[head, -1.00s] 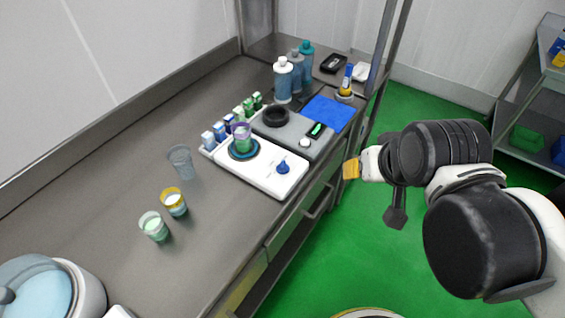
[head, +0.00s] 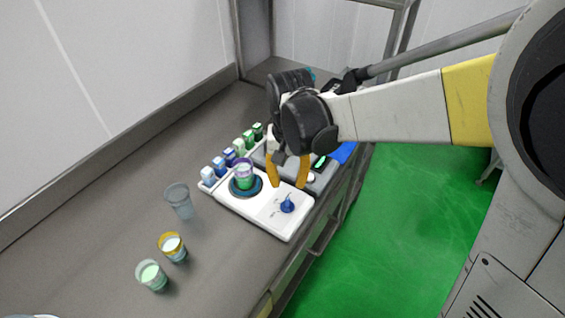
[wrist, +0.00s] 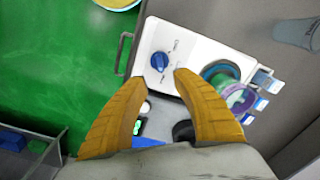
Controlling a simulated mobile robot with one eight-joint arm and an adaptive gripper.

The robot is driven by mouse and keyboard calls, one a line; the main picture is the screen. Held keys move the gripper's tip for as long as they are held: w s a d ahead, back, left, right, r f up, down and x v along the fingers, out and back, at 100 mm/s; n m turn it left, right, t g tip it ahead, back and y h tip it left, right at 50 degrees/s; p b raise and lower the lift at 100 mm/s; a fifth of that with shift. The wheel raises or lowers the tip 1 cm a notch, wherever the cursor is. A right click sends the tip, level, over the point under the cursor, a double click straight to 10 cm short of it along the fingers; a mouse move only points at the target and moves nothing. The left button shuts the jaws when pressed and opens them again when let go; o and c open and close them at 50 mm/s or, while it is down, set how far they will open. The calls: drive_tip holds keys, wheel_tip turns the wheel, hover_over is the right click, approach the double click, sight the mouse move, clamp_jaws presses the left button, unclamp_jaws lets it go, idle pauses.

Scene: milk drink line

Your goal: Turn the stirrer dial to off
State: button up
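The white stirrer (head: 262,225) stands near the front edge of the bench. Its blue dial (head: 287,204) is on the right part of its top, with small dark marks beside it. The dial also shows in the wrist view (wrist: 159,61), ahead of my fingertips; the marks are too small to read. A cup with a purple rim (head: 244,174) stands on the stirrer's round dark plate. My gripper (head: 288,184) is above the stirrer's far side, fingers pointing down. Its two yellow fingers are spread apart with nothing between them, and the dial is not between them.
Several small cartons (head: 228,157) stand in a row behind the stirrer. A clear empty cup (head: 179,201) and two filled cups (head: 172,246) (head: 151,275) stand to the left. A grey device (head: 323,177) lies beyond the stirrer. The bench's left side is clear.

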sight(287, 200)
wheel_tip(287, 200, down, 9)
drive_tip(key=b, duration=0.3)
drive_tip(key=shift+r, duration=0.1)
clamp_jaws()
